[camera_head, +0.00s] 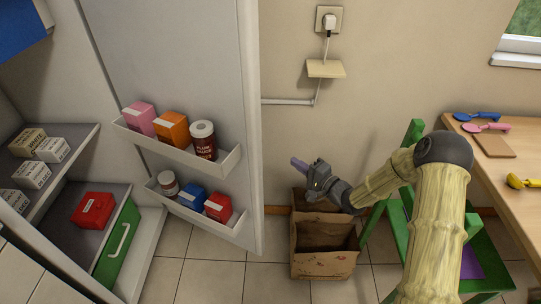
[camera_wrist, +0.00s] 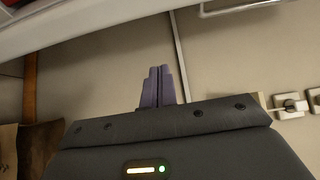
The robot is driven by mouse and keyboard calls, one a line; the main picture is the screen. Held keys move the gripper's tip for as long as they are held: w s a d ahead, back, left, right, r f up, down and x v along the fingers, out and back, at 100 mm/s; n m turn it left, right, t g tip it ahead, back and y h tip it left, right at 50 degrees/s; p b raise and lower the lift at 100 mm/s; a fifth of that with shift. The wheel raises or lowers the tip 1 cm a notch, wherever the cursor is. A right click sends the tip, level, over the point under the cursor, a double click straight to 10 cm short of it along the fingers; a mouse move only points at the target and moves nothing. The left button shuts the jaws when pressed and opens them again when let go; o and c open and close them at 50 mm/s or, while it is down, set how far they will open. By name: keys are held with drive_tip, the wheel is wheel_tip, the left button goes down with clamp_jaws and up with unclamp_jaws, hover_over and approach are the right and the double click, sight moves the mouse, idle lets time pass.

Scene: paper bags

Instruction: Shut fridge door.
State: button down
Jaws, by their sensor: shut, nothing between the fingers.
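The fridge door (camera_head: 190,62) stands wide open, its inner side facing the head camera. It carries two white door racks with boxes and jars. The open fridge interior (camera_head: 68,215) is at the left, with shelves and a green drawer. My gripper (camera_head: 296,162) is to the right of the door's edge, apart from it, above the paper bags. Its fingers point left toward the door. In the wrist view the two purple fingers (camera_wrist: 157,86) are together, with nothing between them. A pale panel, probably the door, crosses the top of the wrist view. The door's outer face is hidden in the head view.
Brown paper bags (camera_head: 322,240) stand on the tiled floor below my gripper. A green chair (camera_head: 470,255) and a wooden table (camera_head: 525,150) with scoops are at the right. A wall socket (camera_head: 328,20) with a plug and small shelf (camera_head: 326,69) is behind.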

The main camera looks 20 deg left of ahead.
idle(0.3)
drive_tip(key=w+a+b, duration=0.1)
drive_tip(key=a+b, duration=0.1)
drive_tip(key=a, duration=0.7)
drive_tip(key=shift+a, duration=0.25)
idle(0.3)
idle(0.4)
